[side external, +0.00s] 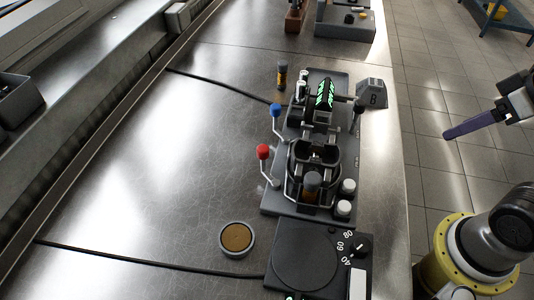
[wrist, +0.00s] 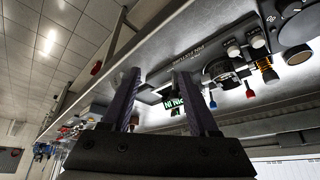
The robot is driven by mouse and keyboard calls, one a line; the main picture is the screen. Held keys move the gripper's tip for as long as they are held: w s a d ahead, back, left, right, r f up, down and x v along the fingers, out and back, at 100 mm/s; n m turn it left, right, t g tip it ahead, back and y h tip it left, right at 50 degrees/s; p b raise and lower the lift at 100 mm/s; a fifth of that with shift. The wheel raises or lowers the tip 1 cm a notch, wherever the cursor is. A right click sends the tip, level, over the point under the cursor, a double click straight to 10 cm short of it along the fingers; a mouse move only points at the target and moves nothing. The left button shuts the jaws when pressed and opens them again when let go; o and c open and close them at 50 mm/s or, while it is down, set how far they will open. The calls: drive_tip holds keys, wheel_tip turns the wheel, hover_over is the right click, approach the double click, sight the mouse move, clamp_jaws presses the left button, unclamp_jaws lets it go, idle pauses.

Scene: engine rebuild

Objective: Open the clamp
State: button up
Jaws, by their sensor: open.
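A dark fixture (side external: 270,207) on the metal bench carries two levers, one with a red knob (side external: 263,152) and one with a blue knob (side external: 276,110). Both levers stand raised along its left side. A black ring-like holder (side external: 329,172) sits beside the red lever. I cannot tell which part is the clamp, or its state. The wrist view also shows the red knob (wrist: 250,93) and blue knob (wrist: 212,104), tilted and partly beyond my fingers. My gripper (wrist: 160,88) is open and empty. In the side view one purple finger (side external: 470,125) shows over the floor, right of the bench and apart from the fixture.
A lit green display block (side external: 325,94) stands on the fixture's far part. A dial unit (side external: 305,255) is at its near end, with a round brown-topped dish (side external: 237,238) to the left. Cables cross the bench. The bench's left middle is clear.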

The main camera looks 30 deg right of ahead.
drive_tip(key=w+a+r+m+g+y, duration=0.1)
drive_tip(key=w+a+r+m, duration=0.1)
drive_tip(key=r+m, duration=0.15)
drive_tip(key=w+a+r+m+y, duration=0.1)
drive_tip(key=w+a+r+m, duration=0.15)
drive_tip(key=r, duration=0.25)
drive_tip(key=w+a+r+m+g+y, duration=0.1)
drive_tip(key=w+a+r+m+g, duration=0.35)
drive_tip(key=w, duration=0.45)
drive_tip(key=g, duration=0.3)
hover_over(263, 148)
drive_tip(key=w+d, duration=0.3)
drive_tip(key=d, duration=0.2)
wheel_tip(263, 148, down, 9)
drive_tip(key=shift+t+y, duration=0.25)
drive_tip(key=shift+y, duration=0.15)
drive_tip(key=x, duration=1.3)
drive_tip(key=shift+w+a, duration=0.1)
drive_tip(key=shift+a, duration=0.05)
drive_tip(key=shift+r, duration=0.1)
clamp_jaws()
